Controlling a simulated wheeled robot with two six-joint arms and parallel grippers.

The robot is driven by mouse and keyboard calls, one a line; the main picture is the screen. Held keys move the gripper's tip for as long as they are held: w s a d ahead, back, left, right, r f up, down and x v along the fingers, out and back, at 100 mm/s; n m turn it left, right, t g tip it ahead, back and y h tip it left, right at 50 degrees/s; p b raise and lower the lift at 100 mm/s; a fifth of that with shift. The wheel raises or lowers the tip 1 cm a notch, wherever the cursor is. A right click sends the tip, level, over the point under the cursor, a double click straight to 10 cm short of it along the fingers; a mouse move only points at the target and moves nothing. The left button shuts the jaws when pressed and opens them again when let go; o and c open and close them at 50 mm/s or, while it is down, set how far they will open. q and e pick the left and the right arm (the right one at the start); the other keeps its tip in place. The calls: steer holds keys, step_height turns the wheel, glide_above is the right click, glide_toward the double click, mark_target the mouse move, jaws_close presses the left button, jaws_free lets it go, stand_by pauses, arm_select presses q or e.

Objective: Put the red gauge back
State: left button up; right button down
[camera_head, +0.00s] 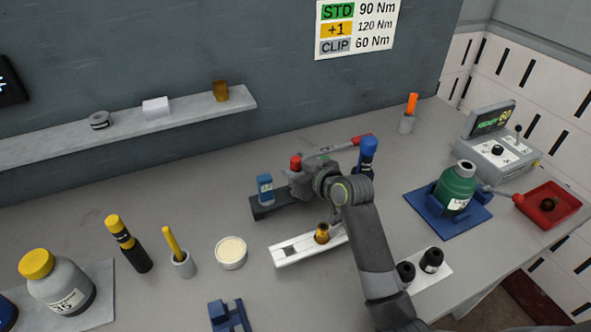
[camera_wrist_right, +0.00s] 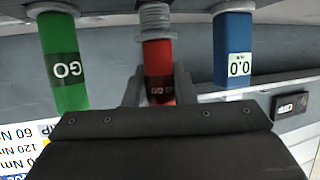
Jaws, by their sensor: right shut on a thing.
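My right gripper (camera_head: 298,178) is shut on the red gauge (camera_head: 296,162), whose red top shows above the jaws in the head view. In the upside-down right wrist view the red gauge (camera_wrist_right: 158,78) stands between the fingers, its grey threaded end (camera_wrist_right: 155,22) at the top. It is between the green gauge (camera_wrist_right: 64,62) and the blue gauge (camera_wrist_right: 234,48). The blue gauge (camera_head: 265,187) also shows in the head view, on the dark rack (camera_head: 266,211). My arm hides the rack's right part. I cannot tell whether the red gauge touches the rack. My left gripper is not in view.
A white tray (camera_head: 288,253) with a brass part is in front of the rack. A red-handled wrench (camera_head: 362,139) and a dark-blue-topped tool (camera_head: 368,148) are behind my arm. A green bottle (camera_head: 455,188) stands in a blue holder to the right. The back left table is clear.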

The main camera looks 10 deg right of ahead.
mark_target(297, 160)
steer(key=shift+f+b, duration=0.7)
steer(key=shift+f, duration=0.5)
steer(key=c, duration=1.1)
jaws_free()
steer(key=shift+r+p, duration=2.85)
steer(key=shift+r, duration=0.1)
steer(key=shift+r, duration=0.1)
